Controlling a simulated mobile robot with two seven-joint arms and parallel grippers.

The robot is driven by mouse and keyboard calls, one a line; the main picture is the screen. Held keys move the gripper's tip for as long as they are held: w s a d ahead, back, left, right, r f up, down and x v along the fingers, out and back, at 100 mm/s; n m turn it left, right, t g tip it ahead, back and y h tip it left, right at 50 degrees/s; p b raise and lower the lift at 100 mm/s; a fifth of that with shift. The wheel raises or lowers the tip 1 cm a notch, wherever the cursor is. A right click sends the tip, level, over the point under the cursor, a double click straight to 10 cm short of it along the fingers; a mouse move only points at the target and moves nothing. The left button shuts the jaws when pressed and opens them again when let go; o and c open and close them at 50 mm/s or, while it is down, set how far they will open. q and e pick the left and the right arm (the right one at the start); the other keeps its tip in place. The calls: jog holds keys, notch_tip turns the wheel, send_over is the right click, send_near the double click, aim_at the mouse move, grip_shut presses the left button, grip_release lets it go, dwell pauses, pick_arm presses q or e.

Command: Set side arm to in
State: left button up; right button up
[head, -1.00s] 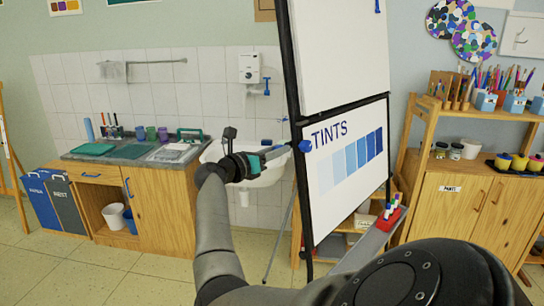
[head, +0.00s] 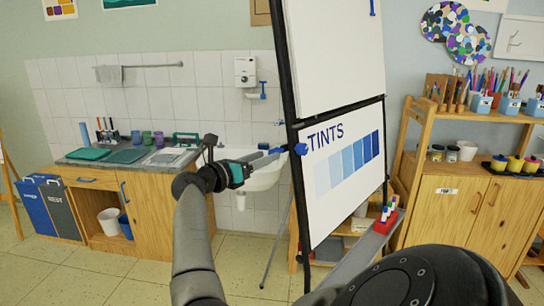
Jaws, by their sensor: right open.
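The flip-chart easel (head: 341,176) stands right of centre, with a sheet headed TINTS on its lower board. A blue knob (head: 301,149) sits on its left post. A thin grey side arm (head: 273,153) sticks out to the left beside this knob. My right gripper (head: 248,164) is open at the left of the easel, by the outer end of this bar. Its teal and dark body points right. I cannot tell whether the fingers touch the bar or lie around it. My left gripper is not in view.
A white basin (head: 262,178) hangs on the tiled wall behind my gripper. A wooden sink cabinet (head: 155,211) stands at the left. A wooden shelf unit (head: 459,208) with paints and pencils is at the right. A red marker holder (head: 386,222) projects from the easel's tray.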

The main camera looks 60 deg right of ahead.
jog(key=b+v, duration=0.2)
jog(key=v, duration=0.9)
